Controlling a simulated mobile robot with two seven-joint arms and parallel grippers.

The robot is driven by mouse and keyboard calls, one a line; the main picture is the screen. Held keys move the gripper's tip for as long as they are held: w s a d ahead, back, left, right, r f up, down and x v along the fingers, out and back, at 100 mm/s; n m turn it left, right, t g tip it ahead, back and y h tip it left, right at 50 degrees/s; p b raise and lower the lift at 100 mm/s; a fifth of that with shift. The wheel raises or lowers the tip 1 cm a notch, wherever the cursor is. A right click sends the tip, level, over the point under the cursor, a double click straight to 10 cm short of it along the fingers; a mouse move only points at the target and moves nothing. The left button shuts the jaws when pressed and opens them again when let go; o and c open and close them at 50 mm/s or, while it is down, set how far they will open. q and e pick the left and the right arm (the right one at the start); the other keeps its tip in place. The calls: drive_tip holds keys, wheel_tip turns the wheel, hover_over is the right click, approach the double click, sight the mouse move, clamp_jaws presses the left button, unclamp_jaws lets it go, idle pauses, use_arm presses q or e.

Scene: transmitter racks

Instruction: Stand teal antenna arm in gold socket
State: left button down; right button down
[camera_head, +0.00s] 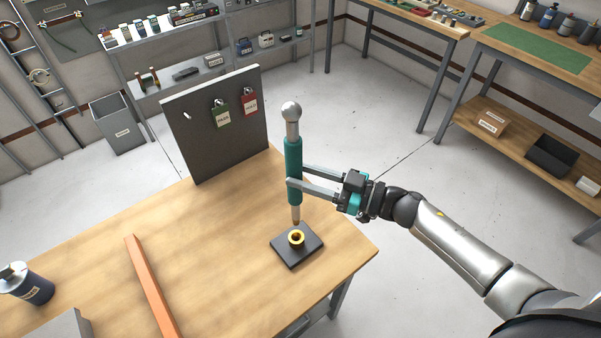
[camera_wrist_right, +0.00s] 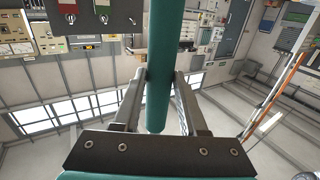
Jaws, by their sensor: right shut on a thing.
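The teal antenna arm (camera_head: 293,172) is upright in the head view, with a silver ball at its top and a narrow metal tip at its bottom. My right gripper (camera_head: 291,176) is shut on its teal middle; the teal shaft (camera_wrist_right: 160,75) also shows between the fingers in the right wrist view. The gold socket (camera_head: 296,238) is a ring on a dark square base (camera_head: 288,254) near the table's right corner. The arm's tip is just above or at the ring's far side; I cannot tell whether it touches. My left gripper is not in view.
A dark upright panel (camera_head: 200,135) with a green and a red tag stands at the table's back edge. An orange bar (camera_head: 152,288) lies on the wooden table (camera_head: 215,240) at left. A dark canister (camera_head: 32,287) stands far left. The table between bar and socket is clear.

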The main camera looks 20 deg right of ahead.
wheel_tip(320, 180, down, 6)
drive_tip(key=b, duration=0.4)
drive_tip(key=shift+r+b, duration=0.15)
drive_tip(key=shift+b, duration=0.15)
drive_tip(key=shift+p, duration=0.45)
idle(1.6)
drive_tip(key=shift+f+b, duration=1.85)
drive_tip(key=shift+f, duration=0.45)
drive_tip(key=c, duration=0.7)
unclamp_jaws()
drive_tip(key=o, duration=0.3)
drive_tip(key=shift+o, duration=0.2)
drive_tip(key=shift+s, duration=0.1)
